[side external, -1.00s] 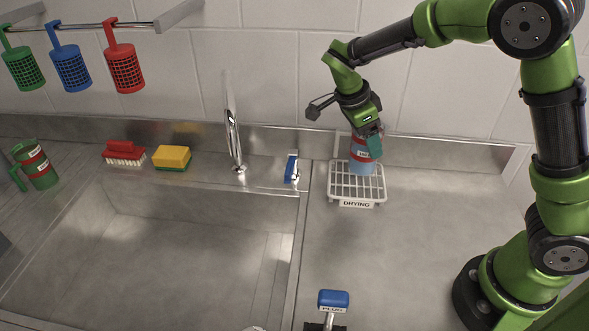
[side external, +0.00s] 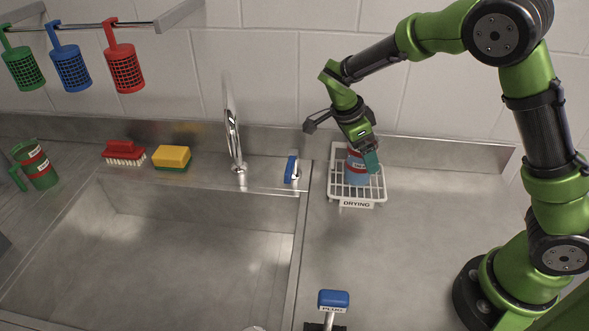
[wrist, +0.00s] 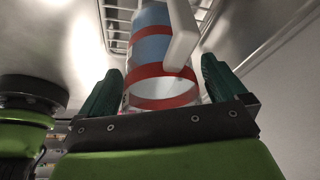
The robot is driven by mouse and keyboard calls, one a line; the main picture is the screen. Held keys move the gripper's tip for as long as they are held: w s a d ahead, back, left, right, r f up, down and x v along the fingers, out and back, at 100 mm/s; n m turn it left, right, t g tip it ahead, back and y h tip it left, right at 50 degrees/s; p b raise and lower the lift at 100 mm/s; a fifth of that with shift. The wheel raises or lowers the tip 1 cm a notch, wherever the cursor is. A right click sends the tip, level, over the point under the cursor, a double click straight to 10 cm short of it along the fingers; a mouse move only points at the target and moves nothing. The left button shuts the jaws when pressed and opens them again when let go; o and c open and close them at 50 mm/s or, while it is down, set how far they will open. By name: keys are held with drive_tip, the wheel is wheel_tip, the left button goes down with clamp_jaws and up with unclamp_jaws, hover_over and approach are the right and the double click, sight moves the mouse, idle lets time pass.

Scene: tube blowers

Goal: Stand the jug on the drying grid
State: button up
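The jug (side external: 355,172) is blue with red bands and a label. It looks upright over the drying grid (side external: 377,194), a white wire rack with a DRYING sign. I cannot tell for sure whether its base touches the bars. My gripper (side external: 371,161) reaches down to it from above. My gripper partly hides the jug in the side view.
A blue-handled tap lever (side external: 291,168) and the faucet (side external: 234,145) stand left of the grid. The sink (side external: 190,240), a PLUG handle (side external: 333,299), a yellow sponge (side external: 172,157), a red brush (side external: 124,152) and a green jug (side external: 38,166) are farther off.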

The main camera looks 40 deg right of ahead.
drive_tip(key=v, duration=1.1)
drive_tip(key=s+r+n+t+y, duration=0.2)
drive_tip(key=s+n+t+y, duration=0.1)
drive_tip(key=s+n, duration=0.6)
drive_tip(key=s+a+r+n+t+y, duration=0.1)
drive_tip(key=s+r+n+t+y, duration=0.2)
drive_tip(key=s+n+t, duration=0.3)
drive_tip(key=shift+s+a+r+n, duration=0.25)
drive_tip(key=shift+s+n, duration=1.15)
drive_tip(key=shift+n, duration=0.4)
